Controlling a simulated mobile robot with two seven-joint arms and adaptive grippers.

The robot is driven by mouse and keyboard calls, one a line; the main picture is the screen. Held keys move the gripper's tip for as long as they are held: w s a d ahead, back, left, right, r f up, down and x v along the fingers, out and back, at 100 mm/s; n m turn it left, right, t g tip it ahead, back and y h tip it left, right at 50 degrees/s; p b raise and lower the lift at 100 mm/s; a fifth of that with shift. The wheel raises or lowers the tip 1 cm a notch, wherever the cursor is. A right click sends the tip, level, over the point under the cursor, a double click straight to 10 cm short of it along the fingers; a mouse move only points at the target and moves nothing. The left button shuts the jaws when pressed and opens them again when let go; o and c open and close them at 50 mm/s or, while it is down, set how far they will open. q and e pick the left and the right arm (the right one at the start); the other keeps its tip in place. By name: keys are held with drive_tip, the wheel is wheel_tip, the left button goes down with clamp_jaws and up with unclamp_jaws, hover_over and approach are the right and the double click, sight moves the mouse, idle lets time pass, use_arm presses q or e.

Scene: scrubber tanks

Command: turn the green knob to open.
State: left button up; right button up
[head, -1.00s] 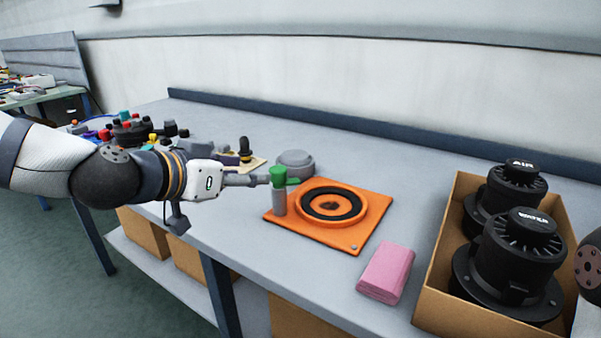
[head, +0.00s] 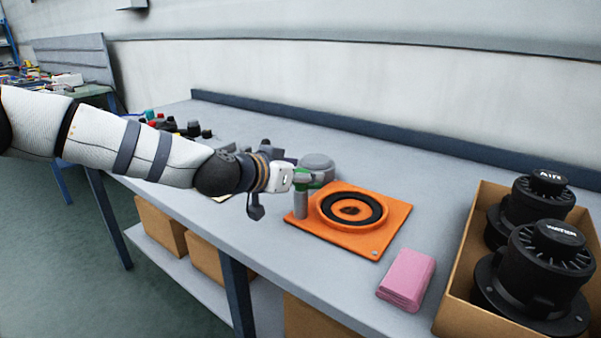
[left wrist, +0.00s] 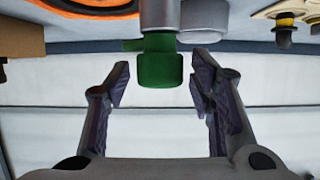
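The green knob (head: 313,184) sits on top of a grey upright post (head: 301,206) at the left corner of the orange plate (head: 379,240). My left gripper (head: 304,179) is at the knob and partly hides it in the head view. In the left wrist view, which looks upside down, the green knob (left wrist: 160,62) shows between the two spread fingers, with a gap on each side. Its small green lever points left there. The left gripper is open. My right gripper is not in view.
The orange plate carries a ring with a black seal (head: 351,208). A grey round cap (head: 317,164) stands close behind the knob. A pink cloth (head: 407,279) lies in front, and a cardboard box (head: 465,268) with black motors stands at the right. Several knobs lie behind my left arm.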

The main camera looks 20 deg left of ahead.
use_arm(q)
drive_tip(key=c, duration=0.9)
drive_tip(key=shift+c, duration=0.2)
drive_tip(key=shift+n+y, duration=0.4)
drive_tip(key=shift+y, duration=0.1)
drive_tip(key=n+y, duration=0.4)
drive_tip(key=shift+d+t+y, duration=0.15)
drive_tip(key=shift+t+y, duration=0.15)
drive_tip(key=shift+t, duration=0.1)
drive_tip(key=n+g+y, duration=0.1)
drive_tip(key=n+y, duration=0.2)
drive_tip(key=y, duration=0.1)
drive_tip(key=shift+n, duration=0.3)
drive_tip(key=n+y, duration=0.1)
drive_tip(key=n+g+y, duration=0.1)
drive_tip(key=n+g+y+b, duration=0.1)
drive_tip(key=shift+f, duration=0.25)
drive_tip(key=shift+n+g+y+b, duration=0.3)
drive_tip(key=shift+n+g+y, duration=0.3)
drive_tip(key=shift+n+y, duration=0.25)
drive_tip(key=shift+r+n+g+y, duration=0.15)
drive_tip(key=shift+n+g+y, duration=0.1)
drive_tip(key=shift+n+g, duration=0.2)
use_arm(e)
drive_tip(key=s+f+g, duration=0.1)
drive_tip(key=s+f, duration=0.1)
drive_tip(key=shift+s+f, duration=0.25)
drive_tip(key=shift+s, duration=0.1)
